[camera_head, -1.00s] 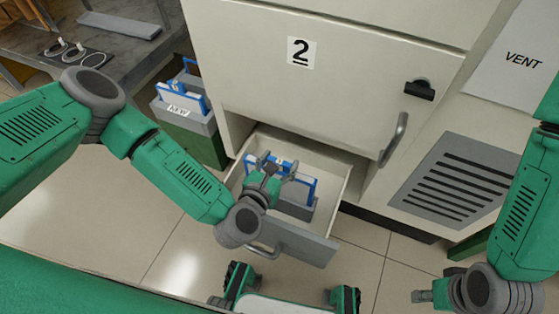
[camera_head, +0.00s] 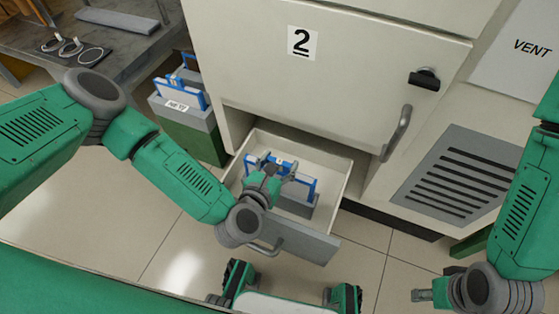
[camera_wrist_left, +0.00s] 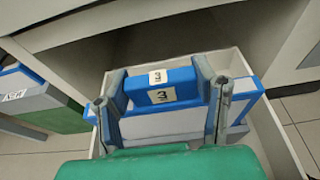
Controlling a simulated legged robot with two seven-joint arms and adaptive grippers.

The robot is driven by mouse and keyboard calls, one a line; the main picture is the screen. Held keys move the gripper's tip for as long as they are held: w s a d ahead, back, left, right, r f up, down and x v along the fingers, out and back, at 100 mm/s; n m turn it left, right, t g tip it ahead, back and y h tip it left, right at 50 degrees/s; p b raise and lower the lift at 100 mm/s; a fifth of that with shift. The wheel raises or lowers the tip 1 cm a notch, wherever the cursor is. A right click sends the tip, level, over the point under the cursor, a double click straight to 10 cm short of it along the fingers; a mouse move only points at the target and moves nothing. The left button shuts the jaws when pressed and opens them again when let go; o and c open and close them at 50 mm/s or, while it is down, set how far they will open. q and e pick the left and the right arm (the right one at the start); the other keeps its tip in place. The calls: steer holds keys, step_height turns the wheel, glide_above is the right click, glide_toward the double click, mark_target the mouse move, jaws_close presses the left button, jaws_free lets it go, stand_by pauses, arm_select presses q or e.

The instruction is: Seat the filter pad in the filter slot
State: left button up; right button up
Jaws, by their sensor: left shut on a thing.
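The filter pad (camera_wrist_left: 170,125), a white panel with a blue frame, stands in the open drawer under door 2. Its blue top grip carries a "3" label in the left wrist view. My left gripper (camera_wrist_left: 163,108) has one finger at each side of this blue grip and is shut on it. In the head view the left gripper (camera_head: 277,172) covers part of the pad (camera_head: 305,187). A grey holder (camera_head: 297,206), which seems to be the filter slot, is around the pad's lower part; how deep the pad sits is hidden. My right gripper (camera_head: 422,296) is at lower right, its fingers too small to judge.
The drawer (camera_head: 335,195) is pulled out, its front handle (camera_head: 263,248) facing me. A grey box labelled NEW (camera_head: 190,113) with blue-framed pads stands on a green base at left. A bench (camera_head: 100,45) with rings is behind. Door 2 (camera_head: 330,80) is above the drawer.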

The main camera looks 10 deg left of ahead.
arm_select(q)
steer(key=shift+f, duration=0.25)
steer(key=o, duration=1.7)
steer(key=v, duration=1.2)
